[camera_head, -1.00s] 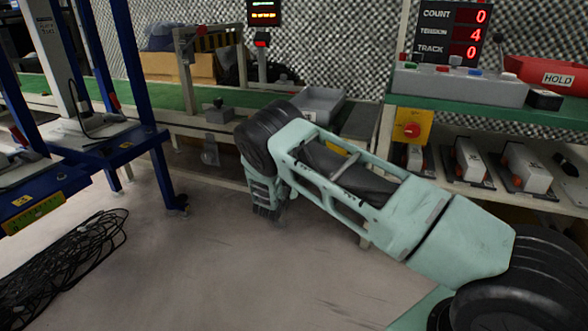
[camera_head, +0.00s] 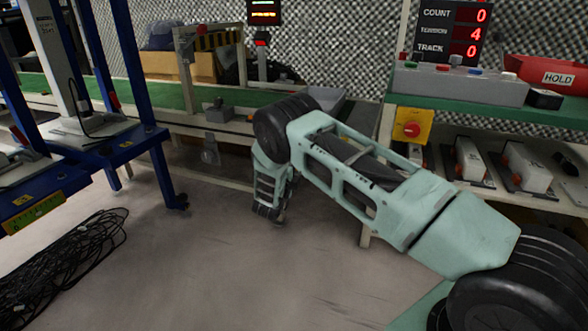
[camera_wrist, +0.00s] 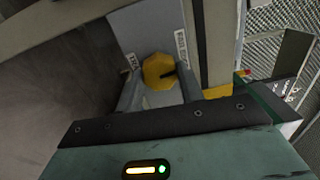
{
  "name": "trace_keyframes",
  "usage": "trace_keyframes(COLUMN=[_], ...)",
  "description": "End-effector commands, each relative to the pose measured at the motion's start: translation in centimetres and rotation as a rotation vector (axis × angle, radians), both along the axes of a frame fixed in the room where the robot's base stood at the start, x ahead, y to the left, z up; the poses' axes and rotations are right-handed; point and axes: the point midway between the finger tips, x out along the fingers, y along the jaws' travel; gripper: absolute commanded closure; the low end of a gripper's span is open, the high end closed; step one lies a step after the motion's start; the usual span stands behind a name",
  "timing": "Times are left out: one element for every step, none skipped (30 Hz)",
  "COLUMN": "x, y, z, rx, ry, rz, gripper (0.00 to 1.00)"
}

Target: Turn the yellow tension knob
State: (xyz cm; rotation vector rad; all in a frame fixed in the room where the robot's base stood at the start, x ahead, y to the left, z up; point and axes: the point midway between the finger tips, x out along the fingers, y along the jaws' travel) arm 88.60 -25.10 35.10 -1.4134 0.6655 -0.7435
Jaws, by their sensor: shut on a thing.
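The yellow tension knob (camera_wrist: 158,72) shows in the wrist view, many-sided, with a dark pointer mark toward its right side. It sits on a grey plate (camera_wrist: 135,28) with a small white label on each side, too small to read surely. My gripper (camera_wrist: 158,88) has one grey finger on each side of the knob and is shut on it. In the head view the knob and fingers cannot be made out; my arm bends down in front of the bench. The display (camera_head: 450,32) reads COUNT 0, TENSION 4, TRACK 0.
A green-topped conveyor bench (camera_head: 170,97) runs along the back. A red emergency button (camera_head: 411,130) on a yellow box stands right of my elbow. A blue frame (camera_head: 120,145) and a heap of black cable (camera_head: 65,260) are at left. The middle floor is clear.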

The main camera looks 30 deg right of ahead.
Motion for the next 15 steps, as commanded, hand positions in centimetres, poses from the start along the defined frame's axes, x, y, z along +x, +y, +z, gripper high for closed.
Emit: trace_keyframes(x=[0.04, 0.04, 0.05, 0.04, 0.04, 0.04, 0.04, 0.04, 0.04, 0.04, 0.04, 0.03, 0.02, 0.02, 0.01], y=[0.18, 0.18, 0.19, 0.18, 0.18, 0.18, 0.18, 0.18, 0.18, 0.17, 0.15, 0.13, 0.12, 0.11, 0.08], z=[-0.05, -0.05, -0.04, -0.06, -0.06, -0.06, -0.06, -0.06, -0.06, -0.06, -0.06, -0.05, -0.05, -0.05, -0.04], rx=[0.002, 0.002, 0.001, 0.001, 0.001, 0.001, 0.001, 0.001, 0.001, 0.001, 0.001, 0.000, 0.000, 0.000, 0.000], ry=[0.000, 0.000, 0.001, 0.001, 0.001, 0.001, 0.001, 0.001, 0.001, 0.002, 0.002, 0.001, 0.001, 0.001, 0.001], rz=[0.003, 0.003, 0.003, 0.003, 0.003, 0.003, 0.003, 0.003, 0.003, 0.003, 0.003, 0.002, 0.002, 0.002, 0.002], gripper=[0.85, 0.85, 0.85, 0.85, 0.85, 0.85, 0.85, 0.60, 0.49, 0.41, 0.41, 0.41, 0.41, 0.41, 0.41])
